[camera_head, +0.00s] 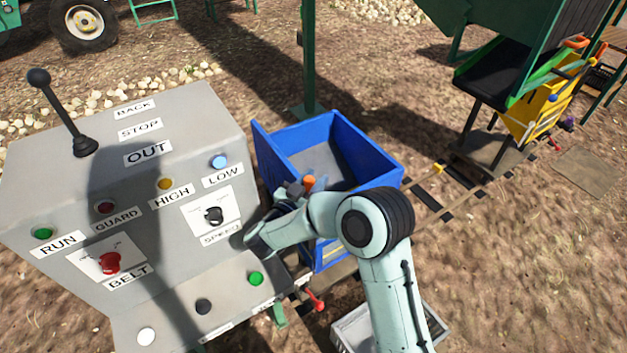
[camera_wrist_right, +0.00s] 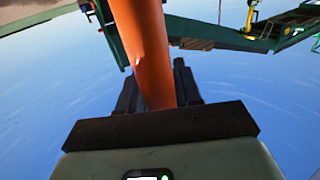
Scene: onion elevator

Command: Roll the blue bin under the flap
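The blue bin (camera_head: 372,147) stands open-topped on the rail track, right of the grey control console. My right arm reaches across its near side. My right gripper (camera_head: 296,188) is at the bin's near left, beside an orange bar (camera_head: 309,182). In the right wrist view the orange bar (camera_wrist_right: 147,55) runs between the dark fingers (camera_wrist_right: 160,90), which appear shut on it. The bar's attachment is hidden. A green hopper (camera_head: 545,30) with a dark sloping panel (camera_head: 492,72) stands at upper right; I cannot tell whether this panel is the flap. My left gripper is out of view.
The console (camera_head: 60,185) with a black lever, knobs and buttons fills the left. The track (camera_head: 425,197) runs from the bin toward a yellow bin (camera_head: 540,108) below the hopper. A green post (camera_head: 309,55) stands behind the blue bin. A grey crate (camera_head: 352,330) lies in front.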

